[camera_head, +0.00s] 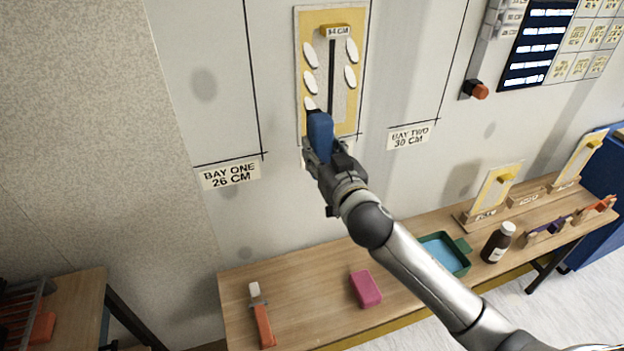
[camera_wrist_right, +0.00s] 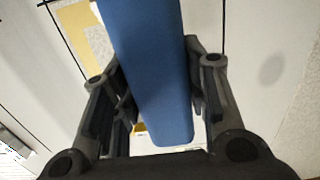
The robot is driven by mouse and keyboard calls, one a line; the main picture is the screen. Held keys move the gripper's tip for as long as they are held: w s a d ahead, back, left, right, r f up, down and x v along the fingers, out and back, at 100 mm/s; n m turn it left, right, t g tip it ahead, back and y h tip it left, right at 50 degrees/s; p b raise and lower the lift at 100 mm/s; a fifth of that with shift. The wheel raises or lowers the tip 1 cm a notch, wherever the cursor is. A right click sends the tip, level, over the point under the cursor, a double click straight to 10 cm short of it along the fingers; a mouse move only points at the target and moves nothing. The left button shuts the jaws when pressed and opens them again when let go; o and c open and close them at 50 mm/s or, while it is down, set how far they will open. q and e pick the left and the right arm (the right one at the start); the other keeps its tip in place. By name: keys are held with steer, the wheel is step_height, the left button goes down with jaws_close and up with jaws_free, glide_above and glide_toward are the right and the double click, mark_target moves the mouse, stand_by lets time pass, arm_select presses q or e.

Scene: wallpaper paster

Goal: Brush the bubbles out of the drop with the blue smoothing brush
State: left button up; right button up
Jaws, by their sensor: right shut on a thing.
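The drop (camera_head: 302,30), a yellow-bordered panel with a "34 CM" tag at its top, hangs on the wall between the "BAY ONE" and "BAY TWO" labels. Several white oval bubbles (camera_head: 310,55) show on both sides of a dark vertical strip at its middle. My right gripper (camera_head: 322,150) is shut on the blue smoothing brush (camera_head: 320,132), in front of the drop's lower part. The brush fills the jaws in the right wrist view (camera_wrist_right: 155,75). The brush and gripper hide part of the drop's lower end; contact cannot be told. My left gripper is not in view.
Below, a wooden bench (camera_head: 310,295) carries an orange-handled tool (camera_head: 262,320), a pink block (camera_head: 365,289), a green tray (camera_head: 440,238) with blue inside, a brown bottle (camera_head: 497,243) and upright yellow-framed panels (camera_head: 492,192). A red button (camera_head: 480,91) juts from the wall at right.

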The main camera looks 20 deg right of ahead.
steer(key=shift+w+d+r, duration=0.1)
steer(key=shift+d+r, duration=0.15)
steer(key=shift+r, duration=0.1)
steer(key=shift+f, duration=0.1)
steer(key=w, duration=0.6)
steer(key=shift+w+a, duration=0.15)
steer(key=shift+w, duration=0.1)
steer(key=shift+w, duration=1.2)
stand_by(2.0)
stand_by(1.3)
steer(key=shift+w+d, duration=0.15)
steer(key=shift+d, duration=5.05)
